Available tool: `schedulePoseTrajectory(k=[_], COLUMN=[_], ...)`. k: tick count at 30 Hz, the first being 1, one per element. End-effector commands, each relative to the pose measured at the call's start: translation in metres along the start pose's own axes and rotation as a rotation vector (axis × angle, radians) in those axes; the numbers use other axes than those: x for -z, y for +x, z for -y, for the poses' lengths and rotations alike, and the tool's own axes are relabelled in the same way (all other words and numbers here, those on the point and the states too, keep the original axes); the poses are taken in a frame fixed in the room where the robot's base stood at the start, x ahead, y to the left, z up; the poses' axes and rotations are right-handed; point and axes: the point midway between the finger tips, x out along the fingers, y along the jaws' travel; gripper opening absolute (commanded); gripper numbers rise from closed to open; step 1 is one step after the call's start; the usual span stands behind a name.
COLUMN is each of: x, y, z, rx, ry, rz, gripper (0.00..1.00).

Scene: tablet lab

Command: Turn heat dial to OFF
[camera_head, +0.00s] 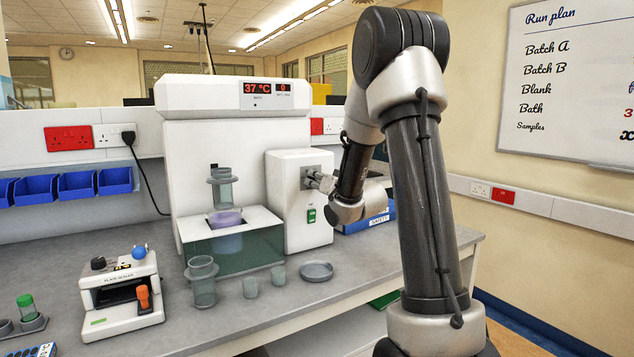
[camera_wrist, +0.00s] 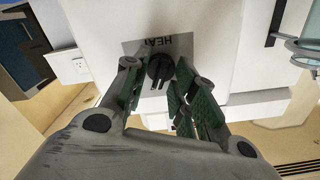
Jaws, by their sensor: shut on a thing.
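The black heat dial (camera_wrist: 160,67) sits on the front of a white unit, beside the word HEAT, which appears upside down in the wrist view. My gripper (camera_wrist: 166,84) has its green-padded fingers on either side of the dial and is shut on it. In the head view my gripper (camera_head: 322,181) reaches the front of the white control box (camera_head: 292,228) and hides the dial there. White marks show on the dial, but its OFF mark cannot be made out. The display (camera_head: 267,87) above the bath reads 37 °C and 0.
A green switch (camera_head: 311,215) is just below my gripper. A clear water bath (camera_head: 235,252) with a vessel stands left of the box. Beakers (camera_head: 203,285), a dish (camera_head: 316,271) and a plate sealer (camera_head: 118,293) stand on the bench. A blue box (camera_head: 380,219) is behind my arm.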

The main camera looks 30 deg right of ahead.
Motion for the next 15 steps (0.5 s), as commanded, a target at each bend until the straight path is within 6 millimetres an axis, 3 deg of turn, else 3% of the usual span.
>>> schedulePoseTrajectory(k=[8,15], x=[-0.0001,-0.0002], y=[-0.0002,-0.0003], z=[0.0001,0.0006], rx=[-0.001,-0.001], ry=[-0.07,-0.239], rz=[0.0,0.0], gripper=[0.03,0.03])
